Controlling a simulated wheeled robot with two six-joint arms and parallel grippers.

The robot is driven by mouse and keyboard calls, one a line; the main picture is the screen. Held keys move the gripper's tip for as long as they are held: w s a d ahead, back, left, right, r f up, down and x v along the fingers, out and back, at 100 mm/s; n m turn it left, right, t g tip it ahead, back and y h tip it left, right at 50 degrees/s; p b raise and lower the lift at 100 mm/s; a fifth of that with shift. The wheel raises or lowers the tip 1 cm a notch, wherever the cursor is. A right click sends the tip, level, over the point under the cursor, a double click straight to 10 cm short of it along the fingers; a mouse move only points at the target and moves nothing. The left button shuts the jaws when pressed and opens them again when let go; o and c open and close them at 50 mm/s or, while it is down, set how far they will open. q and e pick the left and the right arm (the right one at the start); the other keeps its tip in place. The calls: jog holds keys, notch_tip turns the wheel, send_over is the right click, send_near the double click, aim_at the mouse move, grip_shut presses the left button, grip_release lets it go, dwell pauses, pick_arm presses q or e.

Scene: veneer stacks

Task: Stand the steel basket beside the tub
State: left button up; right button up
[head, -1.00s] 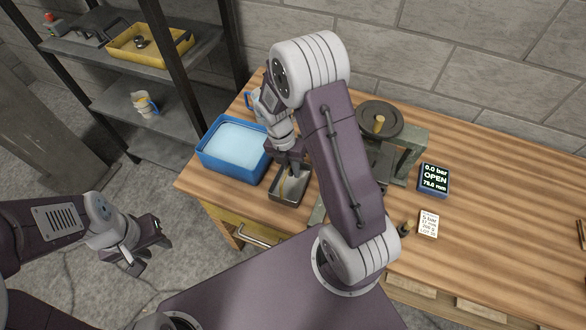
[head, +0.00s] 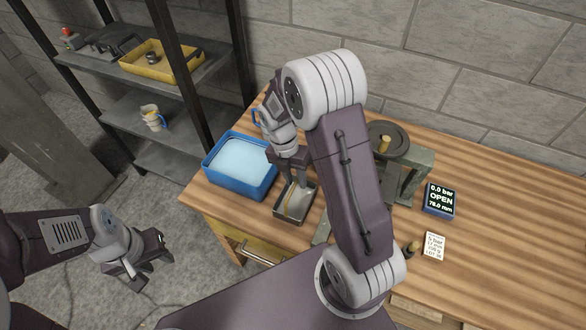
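The steel basket (head: 311,207) is a small, grey, open-topped container on the wooden bench, with a yellowish strip showing inside it. It stands just right of and nearer than the blue tub (head: 240,190), which holds pale blue liquid. My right gripper (head: 296,181) points down at the basket's far side, its fingertips at or just inside the rim. Its own wrist partly hides the fingers, so I cannot tell whether they grip the basket. My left gripper (head: 150,267) hangs over the floor left of the bench, empty, its fingers apart.
A press with a round wheel (head: 388,140) stands behind my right arm. A small display (head: 440,200) reads OPEN, and a white card (head: 433,246) lies nearer. A shelf holds a yellow tray (head: 162,62) and a jug (head: 153,117). The bench's right side is mostly clear.

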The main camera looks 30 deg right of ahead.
jog(key=v, duration=0.8)
jog(key=s+m, duration=0.1)
jog(key=m, duration=0.2)
jog(key=s+a+f+m, duration=0.1)
jog(key=m, duration=0.3)
jog(key=s+m+t+y, duration=0.1)
jog(key=s+m, duration=0.1)
jog(key=m, duration=0.2)
jog(key=shift+s+a+f, duration=0.1)
jog(key=shift+a+f, duration=0.1)
jog(key=shift+a, duration=0.2)
jog(key=s+a+f+m+t, duration=0.1)
jog(key=s+m, duration=0.5)
jog(key=m, duration=0.9)
jog(key=shift+a+f+m+t+y, duration=0.3)
jog(key=shift+f+t+y, duration=0.1)
jog(key=shift+f+t, duration=0.1)
